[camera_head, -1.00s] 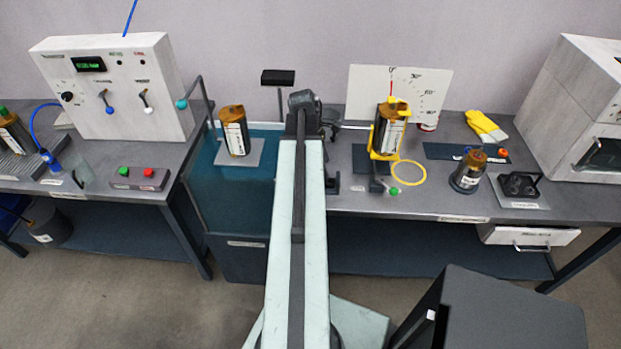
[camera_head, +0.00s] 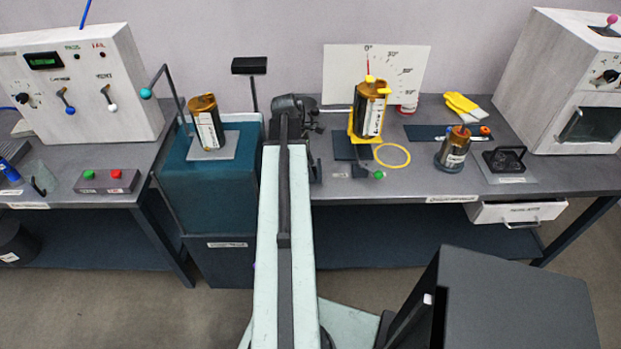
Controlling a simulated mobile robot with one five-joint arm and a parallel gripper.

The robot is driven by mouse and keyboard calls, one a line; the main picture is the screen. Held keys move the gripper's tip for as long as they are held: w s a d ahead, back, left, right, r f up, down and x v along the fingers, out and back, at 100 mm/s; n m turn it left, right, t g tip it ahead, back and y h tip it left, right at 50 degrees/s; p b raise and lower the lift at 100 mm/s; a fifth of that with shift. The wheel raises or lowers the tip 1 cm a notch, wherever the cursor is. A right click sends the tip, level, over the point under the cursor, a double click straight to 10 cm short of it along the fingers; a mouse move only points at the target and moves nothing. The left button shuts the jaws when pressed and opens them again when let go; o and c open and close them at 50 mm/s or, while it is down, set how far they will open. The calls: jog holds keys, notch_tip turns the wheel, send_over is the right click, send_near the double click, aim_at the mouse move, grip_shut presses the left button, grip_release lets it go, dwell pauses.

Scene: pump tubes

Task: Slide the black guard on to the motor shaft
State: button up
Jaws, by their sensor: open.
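My gripper (camera_head: 315,115) is at the far end of my pale green arm, over the back of the bench, small and partly hidden by the arm's dark end joint. It is open, and I see nothing held in it. A small black open frame (camera_head: 507,157), perhaps the guard, sits on a grey plate at the right of the bench, well away from my gripper. A short dark cylinder with a copper-coloured top (camera_head: 453,149), perhaps the motor, stands just left of it. I cannot make out a shaft for certain.
A labelled cylinder in a yellow holder (camera_head: 369,112) stands right of my gripper, before a white dial board (camera_head: 407,66). Another cylinder (camera_head: 207,125) stands on a teal tank (camera_head: 230,181) to the left. A black box on a post (camera_head: 249,66) rises behind. A white machine (camera_head: 584,88) closes the right end.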

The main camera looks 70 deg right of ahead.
jog(key=shift+r, duration=0.1)
grip_shut()
jog(key=shift+r, duration=0.15)
notch_tip(320, 180, up, 10)
jog(key=p, duration=1)
